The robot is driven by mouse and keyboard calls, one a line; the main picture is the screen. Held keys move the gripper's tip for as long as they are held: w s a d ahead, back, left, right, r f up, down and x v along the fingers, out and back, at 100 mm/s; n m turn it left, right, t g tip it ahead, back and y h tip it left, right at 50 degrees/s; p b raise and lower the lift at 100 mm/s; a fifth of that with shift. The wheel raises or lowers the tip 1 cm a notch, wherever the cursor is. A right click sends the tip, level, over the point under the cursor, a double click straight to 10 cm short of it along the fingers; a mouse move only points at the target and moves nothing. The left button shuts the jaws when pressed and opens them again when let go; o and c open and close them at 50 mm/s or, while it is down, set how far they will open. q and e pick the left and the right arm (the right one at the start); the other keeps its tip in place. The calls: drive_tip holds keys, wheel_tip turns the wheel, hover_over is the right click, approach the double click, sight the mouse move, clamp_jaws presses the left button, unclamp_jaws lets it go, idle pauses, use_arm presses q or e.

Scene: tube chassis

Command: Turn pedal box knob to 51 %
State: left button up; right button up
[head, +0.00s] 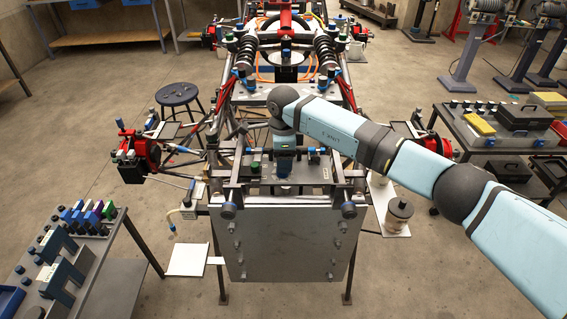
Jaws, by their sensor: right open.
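The tube chassis (291,240) stands in the middle of the head view, with a flat grey plate at its near end. What looks like the pedal box (312,172) sits just above that plate. My right arm reaches in from the right, and my right gripper (284,170) points down at the middle of the pedal box. Its fingers are small and dark here; the gripper is open. I cannot tell whether it touches anything. A small dark green knob (255,167) shows just left of the gripper. I cannot tell which part is the pedal box knob, or its setting. My left gripper is out of view.
A bench with blue and grey parts (62,270) stands at the lower left. A table with boxes (500,125) is at the right. A round stool (177,94) stands left of the chassis. Red wheel hubs (135,155) stick out sideways.

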wheel_tip(320, 180, down, 2)
drive_tip(key=shift+s+f, duration=0.1)
drive_tip(key=shift+f, duration=0.55)
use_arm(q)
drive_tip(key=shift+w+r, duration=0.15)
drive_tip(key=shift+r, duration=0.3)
use_arm(e)
drive_tip(key=c, duration=0.9)
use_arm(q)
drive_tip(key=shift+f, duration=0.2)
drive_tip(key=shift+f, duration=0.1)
use_arm(e)
drive_tip(key=shift+m, duration=0.3)
